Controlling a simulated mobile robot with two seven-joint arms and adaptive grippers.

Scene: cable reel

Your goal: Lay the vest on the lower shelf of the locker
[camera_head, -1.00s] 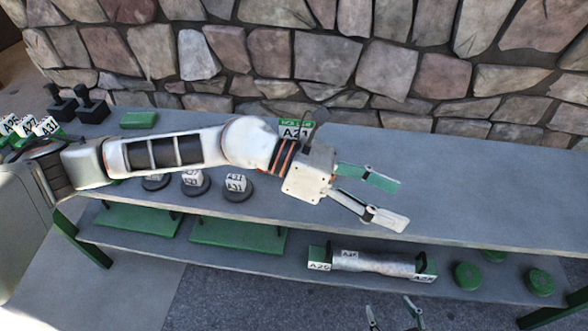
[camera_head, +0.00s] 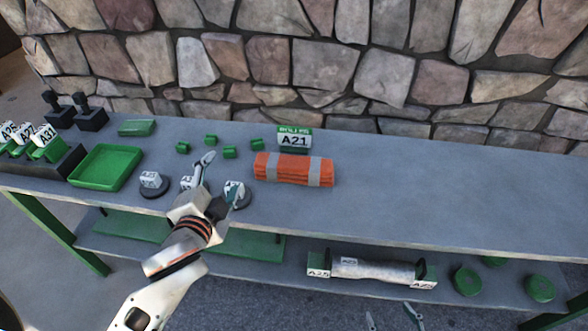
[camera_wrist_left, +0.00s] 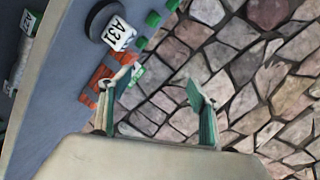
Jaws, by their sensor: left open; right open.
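The orange folded vest (camera_head: 293,168) with grey bands lies on the upper bench top, in front of the A21 sign. Part of it also shows in the left wrist view (camera_wrist_left: 100,76), beyond a finger. My left gripper (camera_head: 221,174) is open and empty to the left of the vest, near the round pucks with labelled cubes. Its two spread fingers show in the left wrist view (camera_wrist_left: 160,95). My right gripper (camera_head: 391,316) is open, with only its fingertips in view at the bottom edge. The locker is not in view.
A green tray (camera_head: 106,167), small green blocks (camera_head: 211,140) and the A21 sign (camera_head: 295,139) stand on the bench top (camera_head: 440,190). Its right side is clear. The lower level holds a metal cylinder (camera_head: 373,268) in a green cradle and green discs (camera_head: 540,288). A stone wall (camera_head: 330,60) stands behind.

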